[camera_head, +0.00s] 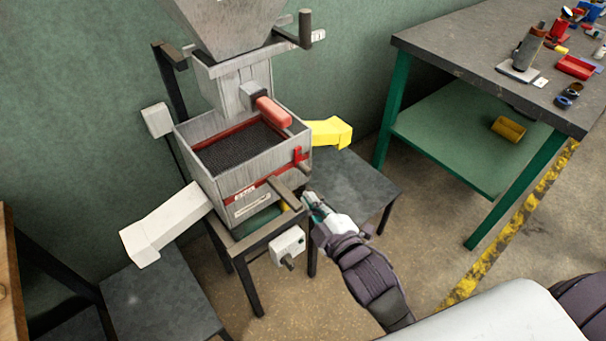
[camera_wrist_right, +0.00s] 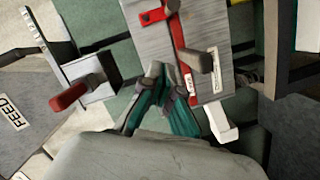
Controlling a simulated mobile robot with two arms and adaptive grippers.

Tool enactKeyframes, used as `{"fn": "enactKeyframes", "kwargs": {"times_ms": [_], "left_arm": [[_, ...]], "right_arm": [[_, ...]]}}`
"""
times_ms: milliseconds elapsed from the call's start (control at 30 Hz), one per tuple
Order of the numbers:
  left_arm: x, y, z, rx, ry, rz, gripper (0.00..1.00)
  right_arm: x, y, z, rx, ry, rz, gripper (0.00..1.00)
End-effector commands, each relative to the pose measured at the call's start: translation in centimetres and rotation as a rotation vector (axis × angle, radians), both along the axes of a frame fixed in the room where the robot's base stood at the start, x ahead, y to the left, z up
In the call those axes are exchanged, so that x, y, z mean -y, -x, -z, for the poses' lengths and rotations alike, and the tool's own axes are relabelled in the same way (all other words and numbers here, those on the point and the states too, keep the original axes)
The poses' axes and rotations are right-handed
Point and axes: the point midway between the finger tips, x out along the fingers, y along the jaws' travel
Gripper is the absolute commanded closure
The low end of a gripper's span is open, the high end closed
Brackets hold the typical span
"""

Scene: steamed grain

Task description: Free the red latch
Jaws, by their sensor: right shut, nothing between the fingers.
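The red latch (camera_head: 300,156) is on the right front corner of the grey sieve box (camera_head: 237,181), above the red strip. In the right wrist view the red latch (camera_wrist_right: 154,15) shows at the top, against the grey metal. My right gripper (camera_head: 307,197) is below the latch, beside the machine's front right corner. In the wrist view its fingertips (camera_wrist_right: 166,76) are together, with nothing seen between them, and apart from the latch. A dark bar handle (camera_head: 284,194) sticks out of the front of the box, close to the fingers. My left gripper is not in view.
A red-gripped handle (camera_head: 272,111) sits above the sieve. A white chute (camera_head: 165,224) sticks out left, a yellow chute (camera_head: 330,131) right. A control box (camera_head: 288,245) hangs below the front. A workbench (camera_head: 460,50) with small parts stands at right. Open floor lies between.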

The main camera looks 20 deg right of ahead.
Motion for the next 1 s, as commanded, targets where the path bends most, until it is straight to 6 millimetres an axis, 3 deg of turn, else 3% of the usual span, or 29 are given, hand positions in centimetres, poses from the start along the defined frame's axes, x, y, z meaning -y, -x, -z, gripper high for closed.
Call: {"fn": "enactKeyframes", "kwargs": {"times_ms": [367, 867, 1000], "left_arm": [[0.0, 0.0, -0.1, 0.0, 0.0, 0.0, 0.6], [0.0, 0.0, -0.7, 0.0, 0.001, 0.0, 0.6], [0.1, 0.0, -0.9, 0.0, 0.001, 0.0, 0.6]], "right_arm": [[-0.1, -0.7, 0.1, -0.002, -0.003, 0.002, 1.0], [-1.5, -10.2, 1.3, -0.002, -0.003, 0.002, 1.0], [0.5, -10.5, 2.7, -0.006, -0.001, 0.001, 1.0]]}}
